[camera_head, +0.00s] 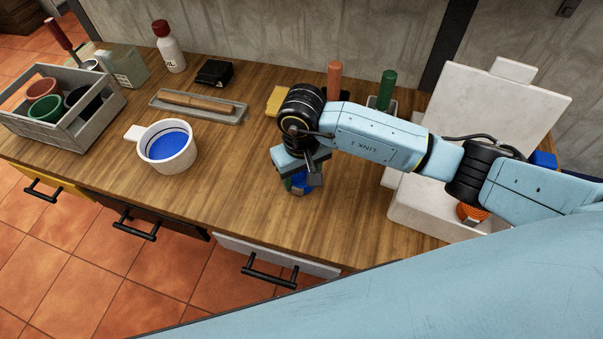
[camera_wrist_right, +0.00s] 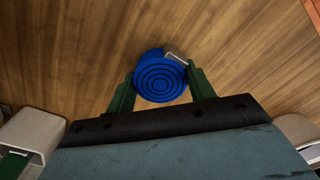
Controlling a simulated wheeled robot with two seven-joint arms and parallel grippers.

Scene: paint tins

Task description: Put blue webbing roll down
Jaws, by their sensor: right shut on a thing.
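The blue webbing roll (camera_wrist_right: 160,78) is between the two green fingertips of my right gripper (camera_wrist_right: 160,85) in the right wrist view, with its coiled face toward the camera. In the head view my right gripper (camera_head: 301,183) is over the wooden worktop (camera_head: 200,215), near its front middle, and a bit of the blue roll (camera_head: 300,188) shows under it. The gripper is shut on the roll. Whether the roll touches the worktop is hard to tell. My left gripper is in neither view.
A white cup with blue inside (camera_head: 168,148) stands to the left. An open white case (camera_head: 415,203) stands right. Worktop around the gripper is clear.

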